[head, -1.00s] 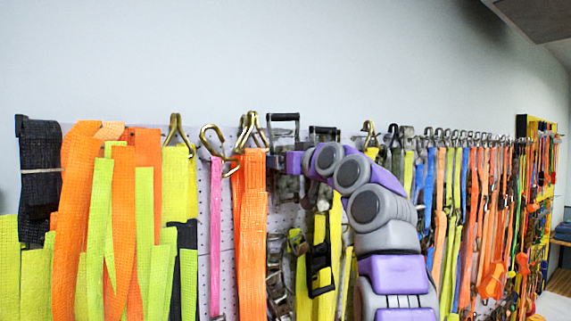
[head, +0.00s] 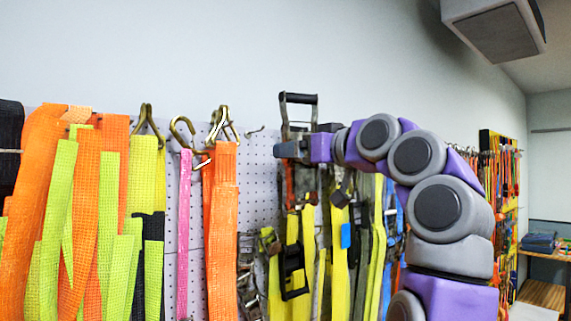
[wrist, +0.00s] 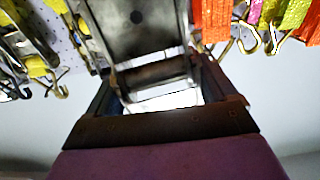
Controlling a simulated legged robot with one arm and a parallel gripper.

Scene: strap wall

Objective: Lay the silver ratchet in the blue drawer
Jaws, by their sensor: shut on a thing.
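The silver ratchet (head: 299,112), with a black grip on top, is upright in my gripper (head: 291,149) in the head view, its top against the pale wall. My gripper is shut on its lower part. In the wrist view the ratchet's metal frame (wrist: 140,35) stands between the two fingers of my gripper (wrist: 160,92). Straps hang behind its lower end in the head view. The blue drawer is not visible in either view.
A pegboard (head: 255,190) carries orange straps (head: 222,200), yellow straps (head: 305,245) and several hooks close to my gripper. A wooden bench (head: 545,292) stands far right. The wall above is clear.

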